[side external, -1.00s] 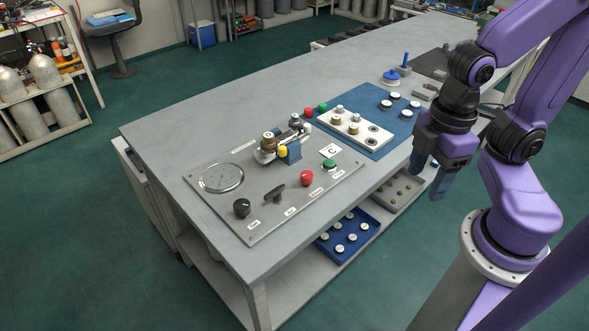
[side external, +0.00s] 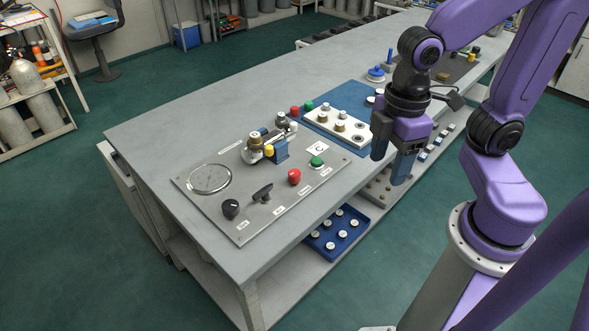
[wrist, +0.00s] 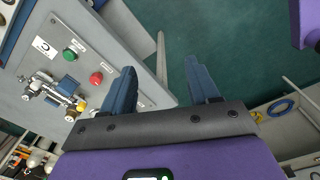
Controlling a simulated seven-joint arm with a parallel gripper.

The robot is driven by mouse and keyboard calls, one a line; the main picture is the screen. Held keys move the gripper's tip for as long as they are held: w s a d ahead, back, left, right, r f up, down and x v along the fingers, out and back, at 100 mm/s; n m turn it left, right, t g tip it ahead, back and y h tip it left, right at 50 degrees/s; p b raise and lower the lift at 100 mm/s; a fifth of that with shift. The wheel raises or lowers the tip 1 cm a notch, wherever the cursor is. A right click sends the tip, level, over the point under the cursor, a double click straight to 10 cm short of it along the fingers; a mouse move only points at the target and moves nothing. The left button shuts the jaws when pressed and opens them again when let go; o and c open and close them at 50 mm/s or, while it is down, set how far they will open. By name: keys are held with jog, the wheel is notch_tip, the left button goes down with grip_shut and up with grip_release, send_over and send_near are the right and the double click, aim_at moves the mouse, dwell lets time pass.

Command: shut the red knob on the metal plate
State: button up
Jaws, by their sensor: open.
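The metal plate (side external: 215,205) lies on the near end of the grey workbench. The red knob (side external: 294,177) stands on it, between the black lever handle (side external: 262,193) and the green knob (side external: 317,162). The red knob also shows in the wrist view (wrist: 96,78), left of my fingers. My gripper (side external: 391,168) hangs over the bench's front edge, to the right of the plate and apart from the red knob. Its blue fingers are spread and empty, as the wrist view also shows (wrist: 165,85).
A brass and silver valve assembly (side external: 265,143) stands at the plate's back edge. A black round knob (side external: 231,208) is at its front left. A white block with fittings (side external: 335,125) sits on a blue mat. A blue tray (side external: 336,232) is on the shelf below.

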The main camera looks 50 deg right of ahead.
jog(key=w+a, duration=0.2)
jog(key=w, duration=1.1)
jog(key=n, duration=0.1)
send_near(294, 173)
notch_tip(294, 173, down, 9)
jog(key=shift+w+r, duration=0.1)
jog(key=shift+r, duration=0.05)
jog(key=c, duration=1)
